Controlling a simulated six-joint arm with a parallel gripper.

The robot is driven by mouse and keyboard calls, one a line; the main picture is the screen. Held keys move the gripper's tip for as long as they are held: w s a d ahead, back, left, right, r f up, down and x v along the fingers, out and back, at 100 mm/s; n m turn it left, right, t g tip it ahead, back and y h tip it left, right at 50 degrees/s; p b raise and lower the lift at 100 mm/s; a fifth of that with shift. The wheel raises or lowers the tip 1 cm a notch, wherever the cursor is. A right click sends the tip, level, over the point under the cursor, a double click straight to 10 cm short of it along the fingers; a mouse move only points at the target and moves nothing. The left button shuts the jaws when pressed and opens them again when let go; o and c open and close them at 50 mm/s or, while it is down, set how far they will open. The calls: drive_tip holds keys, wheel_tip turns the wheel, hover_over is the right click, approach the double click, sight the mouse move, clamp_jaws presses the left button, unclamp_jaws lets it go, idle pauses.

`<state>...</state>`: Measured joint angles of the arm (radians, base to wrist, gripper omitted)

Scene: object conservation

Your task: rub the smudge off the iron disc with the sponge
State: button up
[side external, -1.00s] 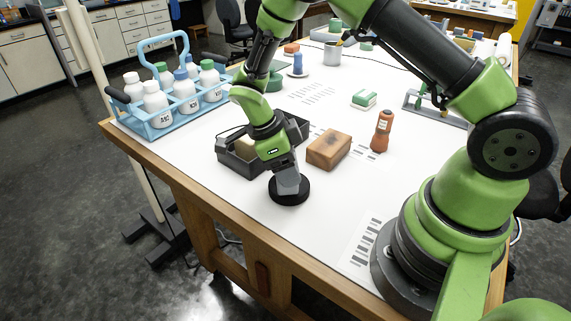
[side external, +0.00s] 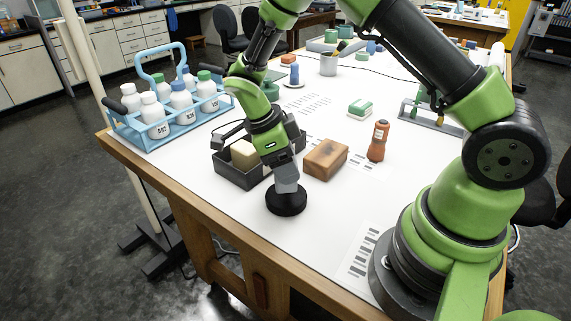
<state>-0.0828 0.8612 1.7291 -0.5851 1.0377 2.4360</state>
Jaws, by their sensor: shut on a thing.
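The iron disc (side external: 287,207) is a round black disc lying flat on the white table top, near its front edge. My gripper (side external: 284,168) points down over the disc. It is shut on a grey block, which looks like the sponge (side external: 288,181), low over or against the disc's top. I cannot tell whether they touch. The smudge does not show; the sponge and gripper cover part of the disc's top.
A dark tray (side external: 232,173) with a cream block (side external: 243,154) stands behind left. A brown block (side external: 326,160) and an orange-brown bottle (side external: 378,141) stand to the right. A blue bottle carrier (side external: 160,130) is at far left. Table to the disc's right is clear.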

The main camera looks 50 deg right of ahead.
drive_tip(key=shift+r, duration=0.1)
drive_tip(key=shift+r, duration=1.9)
